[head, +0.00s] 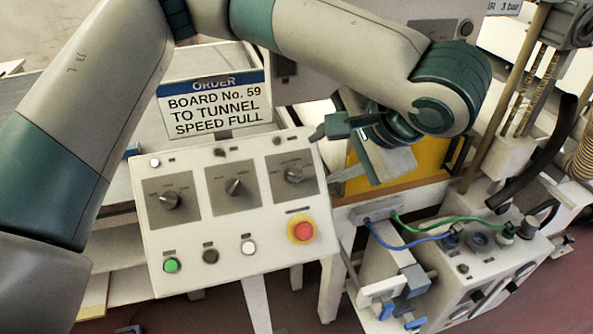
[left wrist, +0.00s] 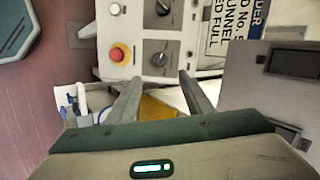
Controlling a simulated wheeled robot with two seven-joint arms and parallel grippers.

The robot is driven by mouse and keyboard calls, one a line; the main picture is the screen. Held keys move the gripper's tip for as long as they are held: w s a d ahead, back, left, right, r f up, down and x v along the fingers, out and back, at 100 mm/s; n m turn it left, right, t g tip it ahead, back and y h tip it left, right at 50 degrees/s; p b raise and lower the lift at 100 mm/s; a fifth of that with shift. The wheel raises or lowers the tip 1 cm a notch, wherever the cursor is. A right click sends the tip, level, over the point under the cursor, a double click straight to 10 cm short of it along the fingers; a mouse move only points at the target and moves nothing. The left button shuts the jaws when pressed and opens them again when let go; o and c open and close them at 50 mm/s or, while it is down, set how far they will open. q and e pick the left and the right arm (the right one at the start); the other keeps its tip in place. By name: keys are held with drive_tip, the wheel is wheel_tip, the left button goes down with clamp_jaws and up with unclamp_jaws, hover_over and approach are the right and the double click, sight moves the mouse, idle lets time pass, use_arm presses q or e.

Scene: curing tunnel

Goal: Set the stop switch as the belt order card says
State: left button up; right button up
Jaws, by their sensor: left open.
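The order card (head: 215,106) stands behind the panel and reads "BOARD No. 59 TO TUNNEL SPEED FULL". The white control panel (head: 225,226) carries three dark rotary knobs: left (head: 170,200), middle (head: 234,187) and right (head: 293,174). Their small labels are too blurred to read, so I cannot tell which is the stop switch. A red button (head: 302,231) on a yellow collar sits at the lower right. My left gripper (head: 328,156) is open and empty by the panel's right edge. In the left wrist view the right knob (left wrist: 157,59) lies beyond the fingertips.
Green (head: 171,265), black (head: 210,256) and white (head: 248,247) buttons line the panel's lower edge. A yellow board (head: 413,160) lies behind my left gripper. To the right, a grey box (head: 470,285) with green and blue hoses and upright poles crowds the space.

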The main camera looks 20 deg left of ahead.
sight(296, 174)
use_arm(q)
drive_tip(key=p+x, duration=0.3)
drive_tip(key=x, duration=1.2)
drive_tip(key=shift+w+a+f, duration=0.1)
drive_tip(key=shift+f, duration=0.15)
drive_tip(key=c, duration=1)
drive_tip(key=shift+c, duration=0.2)
